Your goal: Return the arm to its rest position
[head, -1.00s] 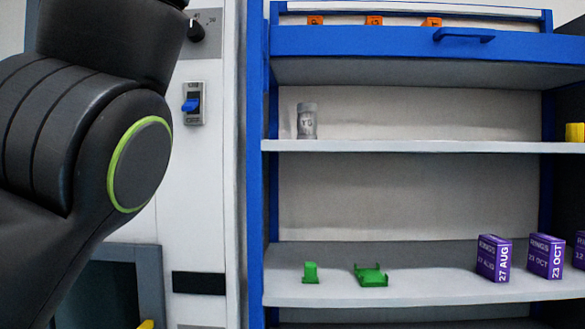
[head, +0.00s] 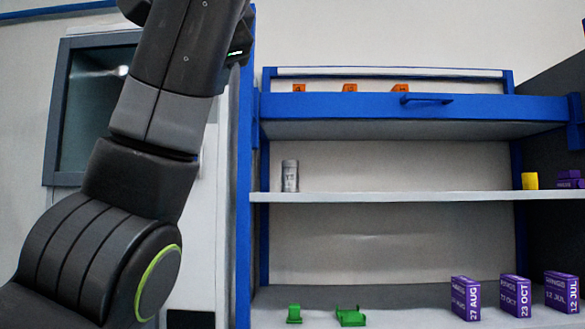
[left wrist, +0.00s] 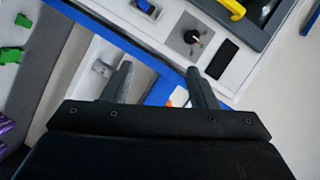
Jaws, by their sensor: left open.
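My left arm (head: 170,115) rises from the lower left of the head view to the top, in front of the white panel beside the shelf rack. A dark part at its far end shows near the rack's upper left corner, and the fingers cannot be made out there. In the left wrist view my left gripper (left wrist: 160,80) has its two fingers spread apart with nothing between them. Behind the fingers are a blue rack edge and the white panel. My right gripper is in neither view.
The rack holds a grey can (head: 290,176), a yellow item (head: 530,181), green parts (head: 350,317) and purple boxes (head: 466,298). Its blue top bar (head: 340,106) has a handle. A black knob (left wrist: 190,37) and yellow handle (left wrist: 232,8) show on the panel.

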